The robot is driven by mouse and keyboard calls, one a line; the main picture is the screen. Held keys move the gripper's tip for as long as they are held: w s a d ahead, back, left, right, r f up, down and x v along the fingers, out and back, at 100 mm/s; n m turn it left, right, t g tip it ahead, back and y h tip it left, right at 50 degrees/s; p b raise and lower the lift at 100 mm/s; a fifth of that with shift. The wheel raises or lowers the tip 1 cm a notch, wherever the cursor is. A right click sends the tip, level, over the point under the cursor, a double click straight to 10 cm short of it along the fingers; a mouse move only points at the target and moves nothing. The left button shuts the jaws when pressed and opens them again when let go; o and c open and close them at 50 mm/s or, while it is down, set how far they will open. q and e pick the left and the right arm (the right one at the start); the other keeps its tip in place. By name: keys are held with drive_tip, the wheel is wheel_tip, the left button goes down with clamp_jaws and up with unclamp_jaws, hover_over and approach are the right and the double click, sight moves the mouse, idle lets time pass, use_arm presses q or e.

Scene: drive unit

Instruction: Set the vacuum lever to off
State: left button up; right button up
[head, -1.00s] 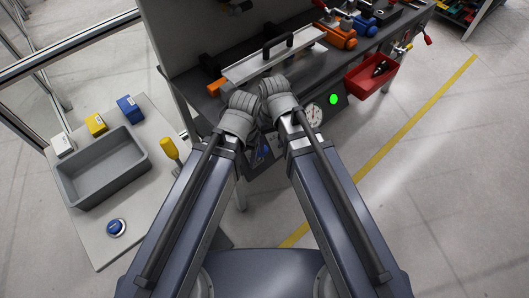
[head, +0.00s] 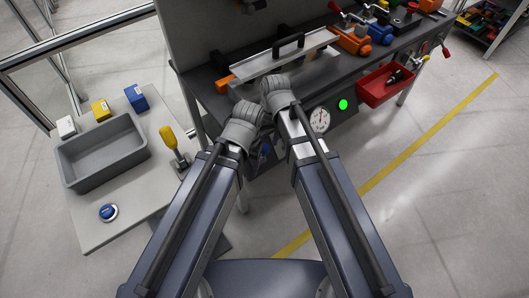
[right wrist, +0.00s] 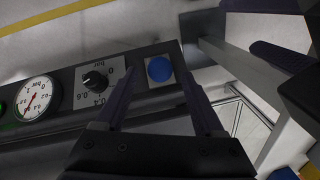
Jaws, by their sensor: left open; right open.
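I cannot tell which part is the vacuum lever. A red-handled lever (head: 446,52) shows at the bench's right end, and another red knob (head: 333,7) near the top. In the right wrist view, my right gripper (right wrist: 160,88) is open and empty, fingers toward the front control panel. Beyond the fingers are a blue button (right wrist: 159,69), a black pressure knob (right wrist: 95,80) and a round gauge (right wrist: 37,98). The gauge also shows in the head view (head: 320,119). My left gripper (head: 262,135) is open at the bench front; its fingers are hard to make out.
A side table (head: 90,235) at left holds a grey bin (head: 75,180), small boxes, a yellow-handled item (head: 168,134) and a blue round button (head: 108,212). A red bin (head: 375,93) hangs at the bench front.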

sight(265, 145)
drive_tip(key=f+b, duration=0.1)
drive_tip(key=f, duration=0.1)
drive_tip(key=f+b, duration=0.2)
drive_tip(key=shift+s+a, duration=0.1)
drive_tip(key=shift+a, duration=0.1)
drive_tip(key=shift+c, duration=0.3)
clamp_jaws()
idle(1.0)
